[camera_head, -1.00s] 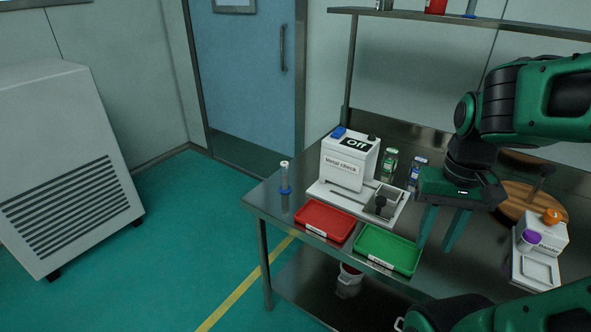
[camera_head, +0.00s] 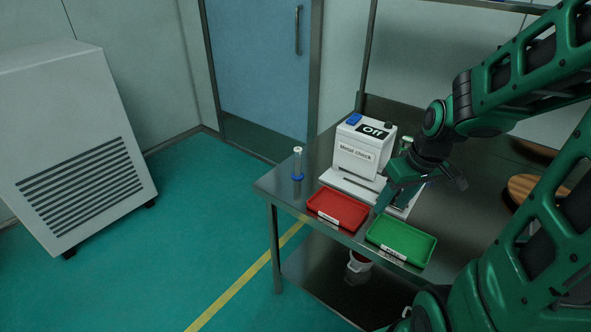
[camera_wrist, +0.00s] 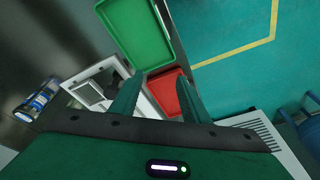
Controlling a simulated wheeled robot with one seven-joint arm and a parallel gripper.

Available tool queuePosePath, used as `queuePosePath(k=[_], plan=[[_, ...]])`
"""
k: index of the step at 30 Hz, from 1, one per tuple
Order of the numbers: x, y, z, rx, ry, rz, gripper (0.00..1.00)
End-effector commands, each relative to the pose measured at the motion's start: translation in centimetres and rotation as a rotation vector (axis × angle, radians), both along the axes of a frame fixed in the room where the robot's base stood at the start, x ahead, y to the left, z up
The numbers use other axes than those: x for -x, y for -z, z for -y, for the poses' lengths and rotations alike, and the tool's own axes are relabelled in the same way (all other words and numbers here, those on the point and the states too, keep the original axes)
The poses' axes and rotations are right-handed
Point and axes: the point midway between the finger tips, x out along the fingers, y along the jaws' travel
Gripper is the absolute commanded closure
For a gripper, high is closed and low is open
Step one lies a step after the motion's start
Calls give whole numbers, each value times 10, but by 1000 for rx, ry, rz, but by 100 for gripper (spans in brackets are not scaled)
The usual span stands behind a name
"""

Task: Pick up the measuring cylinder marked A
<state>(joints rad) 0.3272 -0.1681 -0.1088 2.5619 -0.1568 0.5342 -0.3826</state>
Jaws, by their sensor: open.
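A clear measuring cylinder (camera_head: 297,162) with a blue base stands upright at the table's left end, left of the white Metal check machine. No letter on it can be read. My gripper (camera_head: 393,207) is open and empty, right of the cylinder and well apart from it, over the front of the machine near the trays. In the wrist view the open fingers (camera_wrist: 159,88) point toward the red tray and the machine's edge. I cannot make out the cylinder there.
The Metal check machine (camera_head: 363,150) reads Off. A red tray (camera_head: 338,208) and a green tray (camera_head: 402,241) lie along the table's front edge. A blue-labelled jar (camera_wrist: 37,102) shows in the wrist view. The table (camera_head: 275,187) is clear around the cylinder.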

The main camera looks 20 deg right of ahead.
Motion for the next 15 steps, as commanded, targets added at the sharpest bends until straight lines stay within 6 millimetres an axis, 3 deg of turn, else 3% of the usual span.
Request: queuePosePath(k=[6,15], plan=[[-77,42,-43,-68,-266,195,58],[-165,68,-101,-165,-431,546,58]])
